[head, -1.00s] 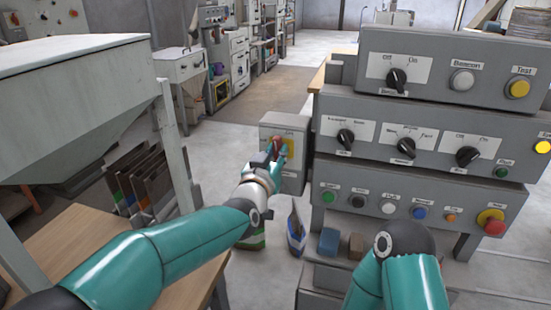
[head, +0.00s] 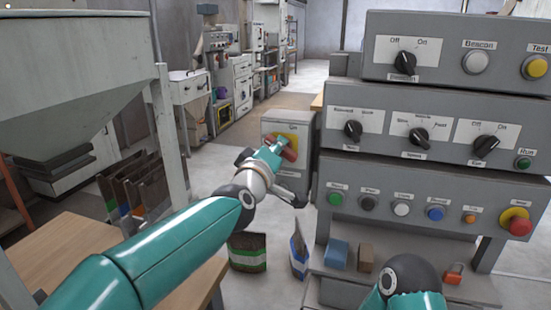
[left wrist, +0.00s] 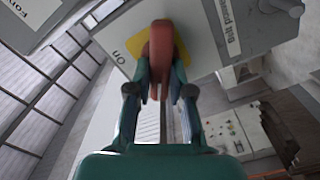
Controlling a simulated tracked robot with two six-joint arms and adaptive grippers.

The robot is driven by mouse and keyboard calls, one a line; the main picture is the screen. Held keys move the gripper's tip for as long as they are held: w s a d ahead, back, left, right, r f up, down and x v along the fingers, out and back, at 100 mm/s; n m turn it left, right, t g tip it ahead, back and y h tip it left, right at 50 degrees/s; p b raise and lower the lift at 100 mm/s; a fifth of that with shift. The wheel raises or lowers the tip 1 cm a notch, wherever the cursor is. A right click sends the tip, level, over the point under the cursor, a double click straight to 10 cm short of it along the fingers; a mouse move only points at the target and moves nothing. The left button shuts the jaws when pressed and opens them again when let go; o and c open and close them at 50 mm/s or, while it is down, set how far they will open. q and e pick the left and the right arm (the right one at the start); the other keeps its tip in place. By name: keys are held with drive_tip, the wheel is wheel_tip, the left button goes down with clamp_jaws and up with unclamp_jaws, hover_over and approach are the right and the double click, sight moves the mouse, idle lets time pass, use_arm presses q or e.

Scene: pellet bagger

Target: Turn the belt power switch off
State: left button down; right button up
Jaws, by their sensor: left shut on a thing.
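The belt power switch is a red handle (head: 289,152) on a yellow plate (head: 294,141), on the front of a grey box left of the control panels. In the left wrist view the red handle (left wrist: 161,45) stands between the fingers of my left gripper (left wrist: 160,85), which is shut on it. An "On" label shows to the left of the handle there and a "Belt power" label to its right. The handle seems to lie across the line between these labels. No "Off" label is readable on this box. My right gripper is out of view; only part of that arm shows.
Stacked grey control panels (head: 419,141) with knobs and buttons stand close on the right. A hopper (head: 75,55) and a wooden table (head: 75,250) are on the left. Bags (head: 247,252) stand on the floor below the box.

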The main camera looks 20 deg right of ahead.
use_arm(q)
drive_tip(key=shift+w+a+f+n+b, duration=0.1)
drive_tip(key=shift+n+b, duration=0.5)
drive_tip(key=shift+n, duration=0.95)
drive_tip(key=shift+w+a+n+b, duration=0.1)
drive_tip(key=shift+n+b, duration=0.45)
drive_tip(key=shift+n, duration=1.3)
drive_tip(key=c, duration=1.3)
unclamp_jaws()
drive_tip(key=shift+o, duration=1.3)
drive_tip(key=shift+f, duration=0.1)
drive_tip(key=shift+w+d+f, duration=0.1)
drive_tip(key=v, duration=1.2)
